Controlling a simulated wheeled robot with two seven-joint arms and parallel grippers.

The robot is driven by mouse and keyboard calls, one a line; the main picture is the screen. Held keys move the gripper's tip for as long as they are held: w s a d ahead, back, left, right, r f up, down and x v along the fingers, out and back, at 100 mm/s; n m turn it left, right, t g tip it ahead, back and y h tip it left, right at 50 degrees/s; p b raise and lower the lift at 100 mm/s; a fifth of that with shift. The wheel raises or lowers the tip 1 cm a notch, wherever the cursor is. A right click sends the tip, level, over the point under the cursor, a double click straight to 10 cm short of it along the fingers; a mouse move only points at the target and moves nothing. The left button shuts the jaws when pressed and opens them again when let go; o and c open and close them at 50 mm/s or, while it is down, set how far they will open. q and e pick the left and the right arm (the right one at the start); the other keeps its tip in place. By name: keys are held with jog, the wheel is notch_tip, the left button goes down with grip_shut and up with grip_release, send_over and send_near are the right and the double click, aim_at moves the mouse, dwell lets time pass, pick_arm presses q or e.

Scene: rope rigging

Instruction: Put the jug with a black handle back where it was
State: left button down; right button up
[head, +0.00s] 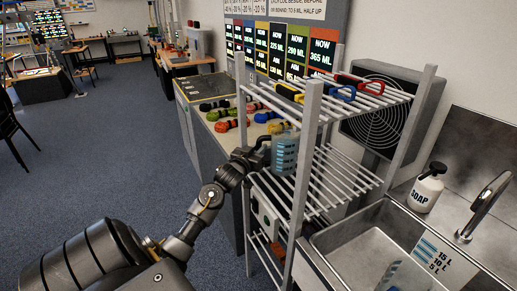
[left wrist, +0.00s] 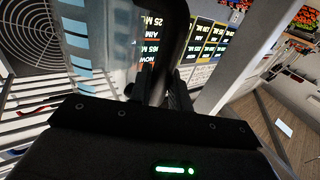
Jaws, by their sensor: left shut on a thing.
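The clear jug (head: 285,154) with blue level marks is at the left end of the wire rack, near middle-shelf height, partly behind a front post. I cannot tell whether it rests on the shelf. My left gripper (head: 262,152) is shut on its black handle, at the jug's left side. In the left wrist view the jug's blue-striped wall (left wrist: 78,38) is at upper left, and the dark handle (left wrist: 172,45) rises in the middle between the fingers. The fingertips are mostly hidden in the dark. My right gripper is not in view.
The rack's upper shelf (head: 372,97) holds red, blue and yellow clips. Its middle shelf (head: 335,180) is otherwise bare. A bench with coiled ropes (head: 222,126) stands behind the rack. A sink (head: 350,235), soap bottle (head: 427,188) and tap (head: 485,205) are at right.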

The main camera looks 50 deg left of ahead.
pick_arm(q)
jog(key=c, duration=1.7)
grip_release()
jog(key=o, duration=0.4)
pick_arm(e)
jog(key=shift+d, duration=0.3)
pick_arm(q)
jog(key=b+v, duration=0.1)
jog(key=v, duration=1.1)
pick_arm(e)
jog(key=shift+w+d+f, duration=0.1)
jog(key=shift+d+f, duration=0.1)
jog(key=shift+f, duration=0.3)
pick_arm(q)
jog(key=shift+r, duration=0.1)
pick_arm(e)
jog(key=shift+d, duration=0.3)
